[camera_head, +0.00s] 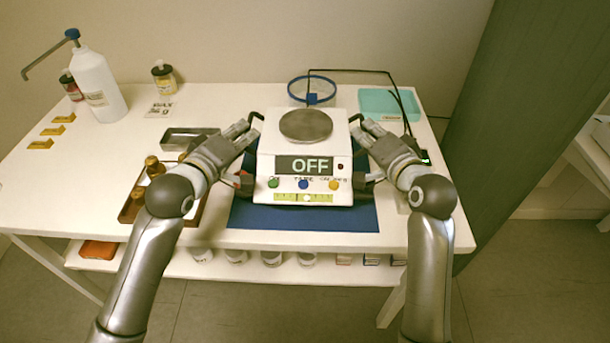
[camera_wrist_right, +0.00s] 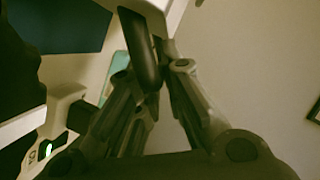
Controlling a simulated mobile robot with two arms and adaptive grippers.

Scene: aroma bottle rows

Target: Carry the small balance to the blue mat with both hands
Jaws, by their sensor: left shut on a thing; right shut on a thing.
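The small balance (camera_head: 304,150) is white with a round grey pan and a display reading OFF. It is upright between my two hands, over the blue mat (camera_head: 300,220), whose front strip shows below it. I cannot tell whether its base touches the mat. My left gripper (camera_head: 243,133) is shut on the balance's left black handle. My right gripper (camera_head: 368,133) is shut on its right handle. In the right wrist view, the fingers of my right gripper (camera_wrist_right: 155,85) close around the black handle (camera_wrist_right: 140,48), and part of the mat shows at upper left (camera_wrist_right: 60,25).
A tray of brown bottles (camera_head: 135,205) and a grey metal tray (camera_head: 190,138) lie to the left. A teal tray (camera_head: 390,104) and a blue ring stand (camera_head: 312,90) are behind. A white pump bottle (camera_head: 97,88) stands at the back left. The table's left part has free room.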

